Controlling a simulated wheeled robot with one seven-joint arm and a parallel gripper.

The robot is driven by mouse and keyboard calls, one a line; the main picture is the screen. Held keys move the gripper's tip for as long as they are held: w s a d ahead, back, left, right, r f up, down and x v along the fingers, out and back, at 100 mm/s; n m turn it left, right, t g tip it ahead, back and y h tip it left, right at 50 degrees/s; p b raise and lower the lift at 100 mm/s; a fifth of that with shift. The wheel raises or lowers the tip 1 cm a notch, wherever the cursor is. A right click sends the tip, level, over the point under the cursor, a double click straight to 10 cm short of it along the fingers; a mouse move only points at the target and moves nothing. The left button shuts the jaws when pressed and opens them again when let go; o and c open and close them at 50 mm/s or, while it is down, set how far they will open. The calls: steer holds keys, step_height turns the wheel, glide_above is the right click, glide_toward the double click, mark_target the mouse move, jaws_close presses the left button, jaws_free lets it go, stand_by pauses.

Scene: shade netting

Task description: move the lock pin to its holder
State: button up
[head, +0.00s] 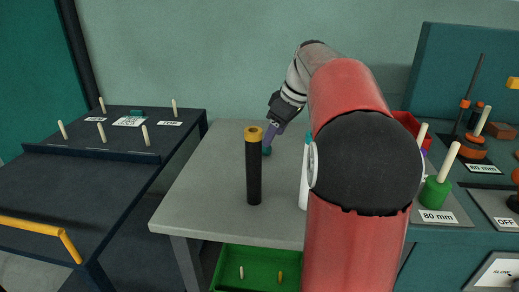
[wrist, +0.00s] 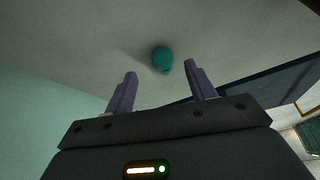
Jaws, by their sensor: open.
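A small teal rounded piece (head: 266,151), which looks like the lock pin though I cannot be sure, is on the grey table behind a black post. In the wrist view the teal piece (wrist: 162,59) shows just beyond and between my fingertips. My gripper (head: 271,134) points down at it from above. In the wrist view my gripper (wrist: 160,70) has its two purple fingers apart with nothing between them. I cannot tell for sure which thing is the holder; a dark board (head: 98,146) at left has several pale pegs and white labels.
The black post (head: 254,176) with a yellow top stands on the grey table (head: 205,185), close to my gripper. A green tray (head: 262,262) is below. A green spool (head: 434,194) and orange spool (head: 472,148) stand at right. The table's left part is clear.

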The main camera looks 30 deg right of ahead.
steer(key=x, duration=0.5)
steer(key=shift+a+r, duration=0.1)
steer(key=shift+a, duration=0.1)
steer(key=c, duration=1.1)
steer(key=shift+r, duration=0.1)
steer(key=shift+c, duration=0.2)
